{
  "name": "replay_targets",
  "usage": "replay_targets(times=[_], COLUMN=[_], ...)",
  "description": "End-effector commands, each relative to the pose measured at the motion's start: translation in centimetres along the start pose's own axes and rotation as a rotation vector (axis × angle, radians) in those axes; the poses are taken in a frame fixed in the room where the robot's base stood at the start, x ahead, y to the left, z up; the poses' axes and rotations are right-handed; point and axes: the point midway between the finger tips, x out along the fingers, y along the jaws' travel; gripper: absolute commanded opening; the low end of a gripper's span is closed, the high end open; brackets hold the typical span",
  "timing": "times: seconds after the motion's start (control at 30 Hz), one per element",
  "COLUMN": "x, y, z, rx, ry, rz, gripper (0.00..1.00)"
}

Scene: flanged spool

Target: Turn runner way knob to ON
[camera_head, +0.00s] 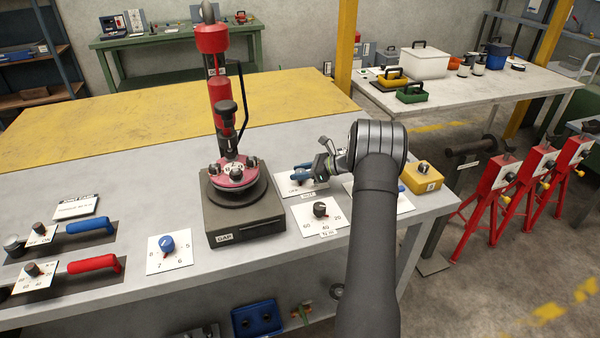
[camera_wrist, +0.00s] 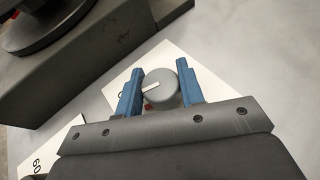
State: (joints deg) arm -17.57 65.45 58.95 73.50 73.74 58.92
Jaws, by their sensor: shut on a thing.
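In the wrist view a round grey knob (camera_wrist: 161,88) with a white pointer line stands on a white plate (camera_wrist: 118,93). The pointer points left and slightly down, and a small red mark shows below it. My gripper (camera_wrist: 158,75) is shut on this knob, with one blue finger on each side. The plate's lettering is mostly hidden by the fingers, so I cannot read which knob it is. In the head view my gripper (camera_head: 306,172) is over a white plate (camera_head: 290,186) right of the dark machine base, and it hides the knob.
A dark base (camera_head: 245,222) with a red spool flange (camera_head: 233,174) stands left of my gripper. A black knob on a 60-40-20 plate (camera_head: 308,222) is just in front. A blue dial (camera_head: 167,244) and a yellow box (camera_head: 421,177) are farther off. Blue (camera_head: 91,226) and red (camera_head: 94,263) handles are at left.

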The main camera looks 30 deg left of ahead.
Motion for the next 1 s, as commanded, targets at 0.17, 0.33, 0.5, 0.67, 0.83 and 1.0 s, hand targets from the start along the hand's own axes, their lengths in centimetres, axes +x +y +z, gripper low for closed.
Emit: replay_targets(times=[0.17, 0.33, 0.5, 0.67, 0.83, 1.0], x=[0.01, 0.01, 0.03, 0.03, -0.02, -0.06], y=[-0.08, -0.02, 0.05, 0.09, 0.11, 0.13], z=[-0.15, -0.14, -0.11, -0.11, -0.09, -0.06], rx=[-0.066, -0.124, -0.170, -0.200, -0.226, -0.241], ry=[0.001, 0.001, 0.000, 0.000, 0.001, 0.000], rz=[0.157, 0.299, 0.408, 0.485, 0.544, 0.581], gripper=[0.12, 0.12, 0.12, 0.12, 0.12, 0.12])
